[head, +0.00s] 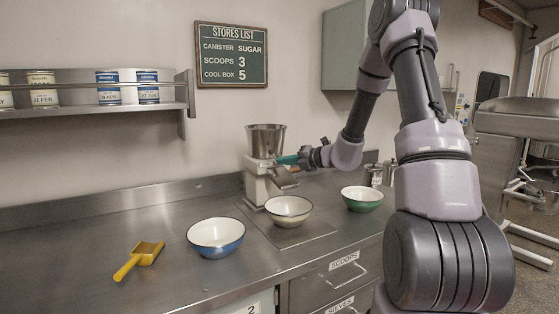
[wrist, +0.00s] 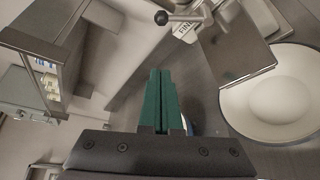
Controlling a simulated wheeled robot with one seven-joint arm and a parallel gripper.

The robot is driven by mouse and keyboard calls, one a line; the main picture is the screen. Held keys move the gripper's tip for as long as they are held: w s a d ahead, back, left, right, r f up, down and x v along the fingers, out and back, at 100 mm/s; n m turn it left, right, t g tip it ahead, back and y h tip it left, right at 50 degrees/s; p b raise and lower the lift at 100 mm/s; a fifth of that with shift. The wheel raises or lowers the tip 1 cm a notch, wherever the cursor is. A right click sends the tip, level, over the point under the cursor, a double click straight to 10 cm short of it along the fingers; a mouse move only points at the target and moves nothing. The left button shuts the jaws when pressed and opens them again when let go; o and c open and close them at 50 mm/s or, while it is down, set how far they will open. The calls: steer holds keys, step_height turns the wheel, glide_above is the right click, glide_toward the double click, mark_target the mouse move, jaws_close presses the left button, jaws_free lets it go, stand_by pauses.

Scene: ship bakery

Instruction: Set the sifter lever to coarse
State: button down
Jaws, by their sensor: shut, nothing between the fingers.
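The sifter (head: 256,187) stands on the steel counter with a metal hopper (head: 266,140) on top and a pale body. In the wrist view its lever is a short metal rod ending in a dark ball knob (wrist: 161,18), near the top edge. A label reading FINE (wrist: 186,31) sits just beside the rod; no coarse label is readable. My gripper (head: 286,160) is at the hopper's right side, over the sifter's upper body. In the wrist view its green fingers (wrist: 160,74) are shut and empty, pointing toward the knob with a visible gap.
A cream bowl (head: 289,222) with pale contents stands at the sifter's spout. A blue bowl (head: 216,252) is to its left and a green bowl (head: 362,206) to its right. A yellow scoop (head: 138,260) lies at left. A can shelf (head: 90,110) hangs on the wall.

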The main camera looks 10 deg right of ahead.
mark_target(271, 153)
steer(key=x, duration=0.9)
steer(key=d, duration=0.1)
steer(key=w+d+r, duration=0.1)
steer(key=d+r, duration=0.1)
steer(key=shift+w+d, duration=0.1)
steer(key=shift+w, duration=0.15)
steer(key=shift+w+d+r+m+y, duration=0.1)
steer(key=shift+d+r+m+y, duration=0.15)
steer(key=shift+d+m+y, duration=0.25)
steer(key=shift+w+d+r+m+t, duration=0.1)
steer(key=shift+d+r+m+t, duration=0.2)
steer(key=shift+m, duration=0.3)
steer(key=w+d+m+t+y, duration=0.2)
steer(key=d+m+t, duration=0.3)
steer(key=m, duration=0.6)
steer(key=shift+d+r+m, duration=0.15)
steer(key=shift+d+m, duration=0.15)
steer(key=shift+d, duration=0.25)
